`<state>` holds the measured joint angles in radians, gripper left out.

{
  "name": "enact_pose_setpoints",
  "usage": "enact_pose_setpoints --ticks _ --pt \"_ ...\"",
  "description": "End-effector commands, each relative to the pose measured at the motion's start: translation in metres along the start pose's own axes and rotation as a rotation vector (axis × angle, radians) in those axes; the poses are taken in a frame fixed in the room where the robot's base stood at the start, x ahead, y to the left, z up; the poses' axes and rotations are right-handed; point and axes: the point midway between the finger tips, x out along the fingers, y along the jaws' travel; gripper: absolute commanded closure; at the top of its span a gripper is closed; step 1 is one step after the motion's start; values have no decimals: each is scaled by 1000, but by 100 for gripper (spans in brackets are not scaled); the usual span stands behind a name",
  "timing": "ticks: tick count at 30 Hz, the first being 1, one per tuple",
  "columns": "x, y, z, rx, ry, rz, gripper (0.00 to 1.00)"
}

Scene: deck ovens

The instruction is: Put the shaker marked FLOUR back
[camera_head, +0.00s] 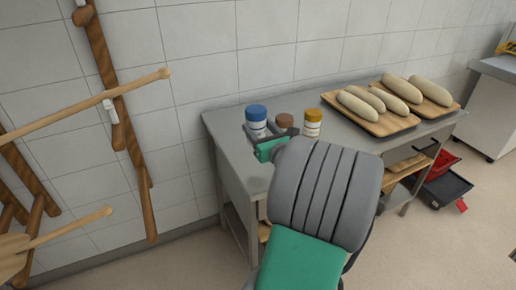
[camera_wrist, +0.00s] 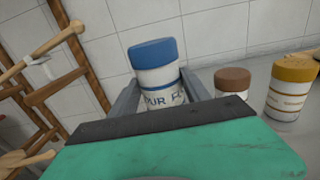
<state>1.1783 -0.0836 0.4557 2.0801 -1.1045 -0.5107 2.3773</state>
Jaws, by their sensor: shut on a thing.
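The FLOUR shaker (camera_wrist: 157,82) is white with a blue lid. Its label is partly readable in the wrist view, and its base is hidden behind my gripper's green body. My gripper (camera_wrist: 160,100) has a grey finger on each side of this shaker and is shut on it. In the head view the shaker (camera_head: 257,122) is over the left end of the grey metal table (camera_head: 226,137). The shaker tilts slightly in the wrist view. I cannot tell whether its base touches the table. My gripper (camera_head: 270,143) is partly hidden behind my arm in the head view.
A brown-lidded shaker (camera_wrist: 233,82) and a yellow-lidded shaker (camera_wrist: 289,88) stand right of the FLOUR shaker. Two trays of pale loaves (camera_head: 384,124) lie farther right on the table. Wooden peels (camera_head: 90,105) hang at the left wall. A red and black bin (camera_head: 443,187) is on the floor.

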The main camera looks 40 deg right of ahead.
Motion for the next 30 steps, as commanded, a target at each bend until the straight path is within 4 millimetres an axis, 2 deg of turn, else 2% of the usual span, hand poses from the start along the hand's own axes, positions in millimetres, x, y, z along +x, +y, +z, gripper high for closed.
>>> enact_pose_setpoints --ticks 1,3,11,15,26,27,30 --pt "9 -3 -20 7 5 3 96" --pt "20 -8 -34 6 3 2 96" --pt "42 -17 -61 3 2 1 96" --pt "41 -18 -87 4 2 -1 96" --pt "40 -17 -91 2 0 0 96" --pt "40 -17 -91 3 1 0 43" --pt "40 -17 -91 2 1 0 35"
